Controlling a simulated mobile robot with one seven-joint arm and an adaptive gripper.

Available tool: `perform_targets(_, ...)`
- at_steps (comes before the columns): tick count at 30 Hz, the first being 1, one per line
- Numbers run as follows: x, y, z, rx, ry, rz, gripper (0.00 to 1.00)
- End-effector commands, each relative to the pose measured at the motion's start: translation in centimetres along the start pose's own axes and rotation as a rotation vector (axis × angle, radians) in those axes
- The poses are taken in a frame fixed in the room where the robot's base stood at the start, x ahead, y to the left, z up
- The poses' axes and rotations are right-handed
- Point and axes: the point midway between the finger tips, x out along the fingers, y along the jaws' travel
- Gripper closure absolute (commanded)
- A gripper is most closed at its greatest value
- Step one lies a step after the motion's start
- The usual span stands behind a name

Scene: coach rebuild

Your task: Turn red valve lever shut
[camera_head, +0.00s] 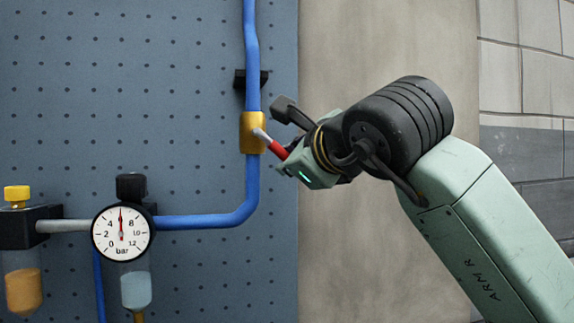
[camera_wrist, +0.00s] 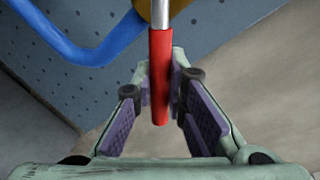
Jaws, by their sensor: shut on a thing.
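The red valve lever (camera_head: 275,148) has a silver shank and a red sleeve. It slopes down to the right from the brass valve body (camera_head: 253,133) on the vertical blue pipe (camera_head: 252,60). My gripper (camera_head: 284,160) reaches it from the right and is shut on the red sleeve. In the wrist view the red lever (camera_wrist: 160,75) runs down between my gripper's two purple-padded fingers (camera_wrist: 162,95), with its free end pointing back toward the palm. The brass body shows only partly at the top of the wrist view (camera_wrist: 157,12).
A pressure gauge (camera_head: 122,232) marked in bar sits at lower left, with its needle near straight up. Filter bowls (camera_head: 136,290) hang beside and below it. A black pipe clamp (camera_head: 240,79) is above the valve. The perforated blue panel (camera_head: 120,120) ends right of the pipe.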

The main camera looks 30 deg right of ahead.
Motion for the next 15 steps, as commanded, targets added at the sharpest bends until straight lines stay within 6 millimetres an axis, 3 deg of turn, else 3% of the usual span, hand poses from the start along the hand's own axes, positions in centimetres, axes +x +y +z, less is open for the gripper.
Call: perform_targets(15,-0.7,-3.2,1.3,-0.462,0.092,-0.002,1.0)
